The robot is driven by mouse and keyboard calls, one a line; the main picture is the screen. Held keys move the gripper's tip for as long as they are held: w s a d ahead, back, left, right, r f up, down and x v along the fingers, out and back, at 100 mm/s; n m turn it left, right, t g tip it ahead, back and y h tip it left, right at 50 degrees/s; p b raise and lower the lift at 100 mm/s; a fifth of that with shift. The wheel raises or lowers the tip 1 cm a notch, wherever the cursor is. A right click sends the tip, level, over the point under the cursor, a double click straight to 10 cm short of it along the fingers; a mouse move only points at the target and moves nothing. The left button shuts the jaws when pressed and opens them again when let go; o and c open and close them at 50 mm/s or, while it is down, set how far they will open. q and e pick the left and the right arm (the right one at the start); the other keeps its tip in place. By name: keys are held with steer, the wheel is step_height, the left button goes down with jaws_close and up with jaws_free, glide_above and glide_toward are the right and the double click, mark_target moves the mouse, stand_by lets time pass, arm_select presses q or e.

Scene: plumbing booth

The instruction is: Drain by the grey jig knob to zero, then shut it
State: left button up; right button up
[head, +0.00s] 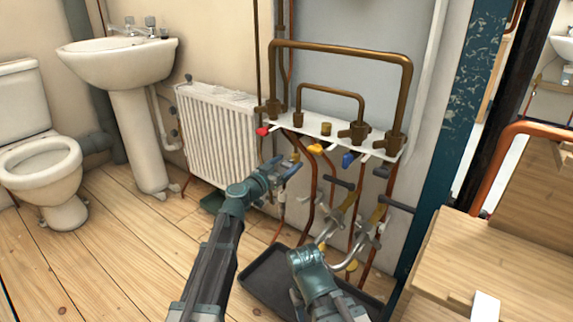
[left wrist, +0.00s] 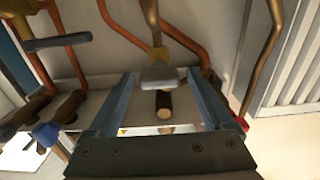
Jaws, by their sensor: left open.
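The grey knob (left wrist: 158,77) sits on a brass stem and lies between the open fingers of my left gripper (left wrist: 160,100) in the left wrist view. I see a gap on each side, so the fingers do not look closed on it. In the head view my left gripper (head: 286,172) is low in front of the white jig shelf (head: 312,126), left of the yellow handle (head: 315,149), and the grey knob is hard to make out there. My right arm shows at the bottom, but I cannot see its fingers. No dial reading is legible.
A red handle (head: 262,132) and a blue handle (head: 349,159) sit along the shelf. Copper pipes and several grey levers hang close by on the right. A black tray (head: 262,289) lies on the floor below. A white radiator (head: 218,135) stands left.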

arm_select(q)
jaws_close()
stand_by(0.4)
steer(key=shift+n, duration=0.3)
steer(key=n, duration=0.3)
steer(key=shift+w+a+n, duration=0.1)
steer(key=shift+n, duration=0.3)
steer(key=n, duration=0.4)
steer(key=shift+a+f+n, duration=0.1)
steer(key=shift+n, duration=0.2)
steer(key=n, duration=0.4)
steer(key=shift+w+a+f, duration=0.1)
steer(key=shift+f, duration=0.05)
steer(key=shift+f+n+b, duration=0.1)
steer(key=shift+n+b, duration=0.25)
steer(key=shift+n, duration=2.05)
